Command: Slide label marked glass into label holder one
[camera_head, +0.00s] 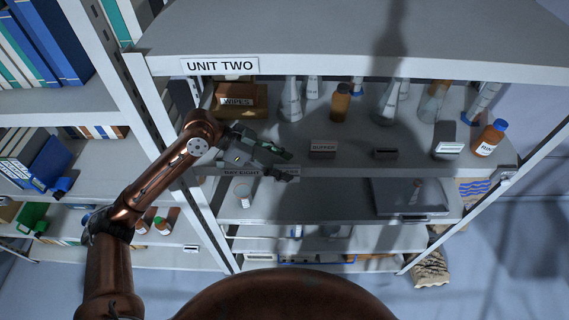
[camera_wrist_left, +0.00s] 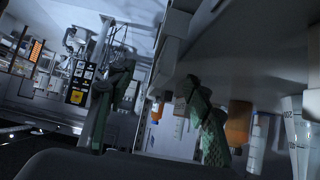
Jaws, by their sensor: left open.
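My left gripper (camera_head: 284,164) reaches in from the left to the front edge of the middle shelf. It is open, with nothing seen between its fingers; the left wrist view also shows its two green-padded fingers (camera_wrist_left: 158,80) apart. To its right along that edge are a grey holder reading BUFFER (camera_head: 322,149), a holder with a dark, seemingly empty slot (camera_head: 385,153), and a holder with a white card (camera_head: 448,149) whose text I cannot read. I can make out no label marked glass, nor which holder is number one. My right gripper is not in view.
The middle shelf (camera_head: 350,170) carries flasks (camera_head: 291,103), an amber bottle (camera_head: 340,103), a blue-capped bottle (camera_head: 488,140) and a WIPES box (camera_head: 238,100). The UNIT TWO top shelf (camera_head: 350,45) overhangs it. A grey flat device (camera_head: 408,197) lies on the shelf below.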

